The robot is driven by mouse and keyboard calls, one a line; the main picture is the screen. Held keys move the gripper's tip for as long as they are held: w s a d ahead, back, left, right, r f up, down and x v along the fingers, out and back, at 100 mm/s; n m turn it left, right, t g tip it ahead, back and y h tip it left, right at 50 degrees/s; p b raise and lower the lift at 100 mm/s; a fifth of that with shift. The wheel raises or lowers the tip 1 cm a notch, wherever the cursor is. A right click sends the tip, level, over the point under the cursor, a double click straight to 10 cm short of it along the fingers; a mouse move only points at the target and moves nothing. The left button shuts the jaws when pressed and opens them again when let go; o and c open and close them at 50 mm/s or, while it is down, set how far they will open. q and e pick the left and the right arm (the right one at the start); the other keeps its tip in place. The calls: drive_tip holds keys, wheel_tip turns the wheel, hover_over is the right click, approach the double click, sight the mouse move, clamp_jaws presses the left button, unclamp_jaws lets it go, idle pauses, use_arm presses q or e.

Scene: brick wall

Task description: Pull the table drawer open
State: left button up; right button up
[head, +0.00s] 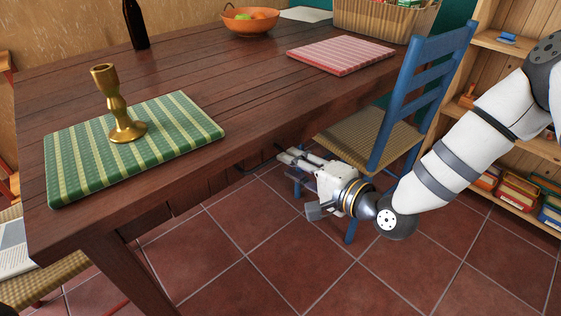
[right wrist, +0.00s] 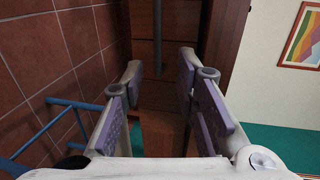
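The wooden table (head: 200,75) has its drawer front (head: 222,182) under the near right edge, mostly hidden by the tabletop. A dark bar handle (head: 258,166) sticks out from it. My right gripper (head: 284,156) is low beside the table edge, at the handle's right end in the head view. In the right wrist view my right gripper (right wrist: 160,66) is open, its purple-padded fingers apart with nothing between the pads. The handle (right wrist: 157,36) shows just beyond the fingertips, lined up with the gap. My left gripper is not in view.
A blue chair (head: 420,75) with a woven seat stands close behind my right gripper. On the table are a brass candlestick (head: 122,105) on a green striped mat (head: 180,125), a dark bottle (head: 134,25) and an orange bowl (head: 250,24). Tiled floor (head: 300,270) in front is clear.

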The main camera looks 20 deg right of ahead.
sight(275, 156)
drive_tip(key=x, duration=0.6)
drive_tip(key=shift+w+a+f+b, duration=0.1)
drive_tip(key=shift+w+b, duration=0.1)
drive_tip(key=shift+b, duration=0.2)
clamp_jaws()
